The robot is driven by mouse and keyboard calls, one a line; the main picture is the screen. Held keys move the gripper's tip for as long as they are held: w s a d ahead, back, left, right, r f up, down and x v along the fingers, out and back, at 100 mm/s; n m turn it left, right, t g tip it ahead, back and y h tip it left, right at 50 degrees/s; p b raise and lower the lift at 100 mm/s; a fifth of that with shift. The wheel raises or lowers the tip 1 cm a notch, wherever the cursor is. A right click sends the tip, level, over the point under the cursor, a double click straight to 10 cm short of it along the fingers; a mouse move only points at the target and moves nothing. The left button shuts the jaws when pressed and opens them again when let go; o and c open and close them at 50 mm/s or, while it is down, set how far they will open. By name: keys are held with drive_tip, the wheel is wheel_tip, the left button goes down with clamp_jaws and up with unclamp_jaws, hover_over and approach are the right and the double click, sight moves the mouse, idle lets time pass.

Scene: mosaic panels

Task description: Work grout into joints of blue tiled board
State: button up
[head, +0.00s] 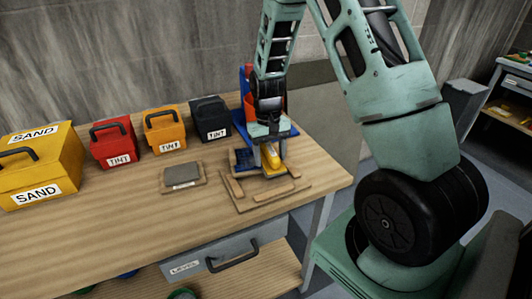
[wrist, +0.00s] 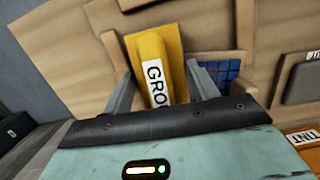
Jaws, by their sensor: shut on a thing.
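My gripper (head: 267,148) points down over the right part of the table and is shut on a yellow grout tool (head: 272,160). In the wrist view the yellow tool (wrist: 154,62) lies between the two fingers of my gripper (wrist: 162,75); its white label reads "GRO", the rest hidden by the gripper. The blue tiled board (head: 243,158) is beside and partly behind the gripper; in the wrist view some blue tiles (wrist: 226,68) show right of the tool. Most of the board is hidden, and I cannot tell whether the tool touches it.
Wooden strips (head: 275,196) frame the work spot. A grey pad on a small board (head: 182,175) lies left of it. Red (head: 113,142), orange (head: 165,130) and black (head: 210,119) TINT boxes and a yellow SAND box (head: 40,165) stand behind and left. The front middle of the table is clear.

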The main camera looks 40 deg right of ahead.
drive_tip(key=shift+w+d+r+p, duration=0.1)
drive_tip(key=shift+w+d+p, duration=0.15)
drive_tip(key=shift+w, duration=0.5)
drive_tip(key=shift+w+d+r+p, duration=0.15)
drive_tip(key=shift+w+d, duration=0.15)
drive_tip(key=shift+w, duration=0.45)
drive_tip(key=shift+w+d+r+p, duration=0.1)
drive_tip(key=shift+w+d+p, duration=0.15)
drive_tip(key=shift+w, duration=0.5)
drive_tip(key=shift+s+a+f, duration=0.1)
drive_tip(key=shift+s+a, duration=0.15)
drive_tip(key=shift+s, duration=0.5)
drive_tip(key=shift+s+a+f, duration=0.1)
drive_tip(key=shift+s+a, duration=0.2)
drive_tip(key=shift+s, duration=0.5)
drive_tip(key=shift+s+a+f, duration=0.1)
drive_tip(key=shift+s+a, duration=0.15)
drive_tip(key=shift+s, duration=0.5)
drive_tip(key=shift+w+d+r+p, duration=0.15)
drive_tip(key=shift+w+d, duration=0.1)
drive_tip(key=shift+w, duration=0.55)
drive_tip(key=shift+w+d+r+p, duration=0.15)
drive_tip(key=shift+w+d, duration=0.15)
drive_tip(key=shift+w, duration=0.45)
drive_tip(key=shift+w+d+p, duration=0.15)
drive_tip(key=shift+w+d, duration=0.1)
drive_tip(key=shift+w, duration=0.55)
